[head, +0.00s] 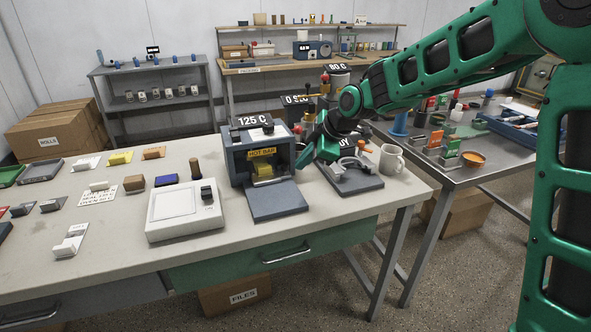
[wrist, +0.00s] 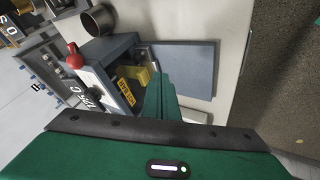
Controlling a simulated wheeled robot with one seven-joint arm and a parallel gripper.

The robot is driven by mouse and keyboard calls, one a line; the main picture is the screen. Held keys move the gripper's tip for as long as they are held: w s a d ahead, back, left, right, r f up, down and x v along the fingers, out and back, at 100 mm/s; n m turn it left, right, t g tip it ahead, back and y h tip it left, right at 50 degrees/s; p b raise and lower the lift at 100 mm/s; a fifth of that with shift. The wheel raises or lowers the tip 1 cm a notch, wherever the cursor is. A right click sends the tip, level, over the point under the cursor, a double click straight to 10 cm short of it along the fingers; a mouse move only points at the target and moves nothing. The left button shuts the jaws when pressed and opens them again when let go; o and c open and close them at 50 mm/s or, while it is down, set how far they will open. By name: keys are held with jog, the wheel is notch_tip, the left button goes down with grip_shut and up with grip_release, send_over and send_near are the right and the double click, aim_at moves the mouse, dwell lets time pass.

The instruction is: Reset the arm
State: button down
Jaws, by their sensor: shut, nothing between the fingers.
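My green arm reaches in from the upper right in the head view. My gripper (head: 312,155) hangs above the bench, just right of the small grey oven marked 125 C (head: 259,140), with its fingers pointing down and left. In the wrist view the gripper fingers (wrist: 158,98) are together, with nothing seen between them. The oven also shows in the wrist view (wrist: 106,62), with its door (head: 277,200) folded down flat. A yellow block (head: 263,170) sits inside the oven, under a HOT BAR label.
A white flat device (head: 183,211) lies left of the oven. The bench's front edge (head: 330,213) is mostly clear. A metal side table (head: 462,172) stands at right.

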jog(key=s+d+r+m+g+h, duration=0.1)
jog(key=s+d+m, duration=0.35)
jog(key=d, duration=0.35)
jog(key=s+d+m+h, duration=0.25)
jog(key=s+d, duration=0.25)
jog(key=d, duration=0.4)
jog(key=s+d+r+m+g+h, duration=0.1)
jog(key=s+d+m, duration=0.35)
jog(key=d, duration=0.35)
jog(key=s+d+f+m+g, duration=0.1)
jog(key=s+d+m, duration=0.2)
jog(key=s, duration=0.6)
jog(key=s+d+f+m+g, duration=0.1)
jog(key=s+d+m, duration=0.3)
jog(key=s, duration=0.5)
jog(key=s+d+f+m+g, duration=0.1)
jog(key=s+d+m, duration=0.3)
jog(key=s, duration=0.6)
jog(key=shift+d+f+m+h, duration=0.15)
jog(key=shift+f+m+h, duration=0.2)
jog(key=shift+m, duration=0.6)
jog(key=shift+w+f, duration=0.25)
jog(key=shift+w, duration=0.3)
